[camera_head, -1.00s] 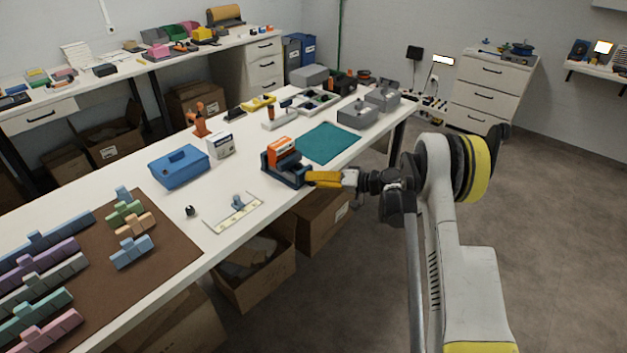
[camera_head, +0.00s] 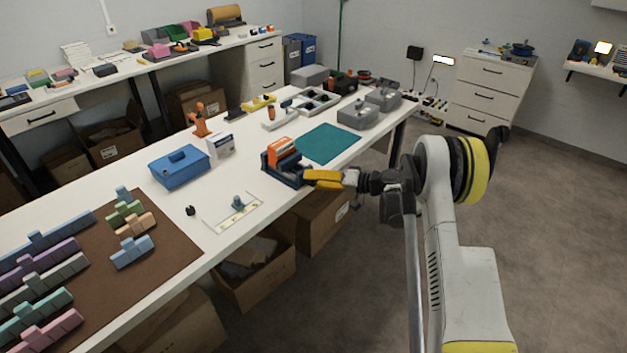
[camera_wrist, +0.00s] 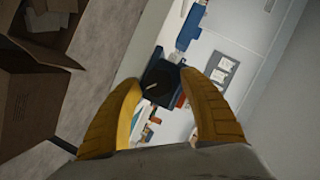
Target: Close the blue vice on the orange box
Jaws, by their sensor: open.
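The blue vice (camera_head: 287,174) sits near the front edge of the long white workbench. The orange box (camera_head: 282,149) stands in it, between its jaws. My gripper (camera_head: 309,180) is at the front end of the vice, level with it, beyond the bench's front edge. In the wrist view, my yellow fingers (camera_wrist: 167,103) are spread apart, with the dark end of the vice (camera_wrist: 160,82) ahead between them. A thin pale handle bar shows on that end. Only a small orange patch shows behind the vice there. I cannot tell whether the fingers touch the vice.
A teal mat (camera_head: 328,143) lies right of the vice, with grey boxes (camera_head: 356,115) beyond. A blue toolbox (camera_head: 180,167) and a white box (camera_head: 221,146) stand to the left. Open cartons (camera_head: 256,273) stand on the floor under the bench. The floor to the right is free.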

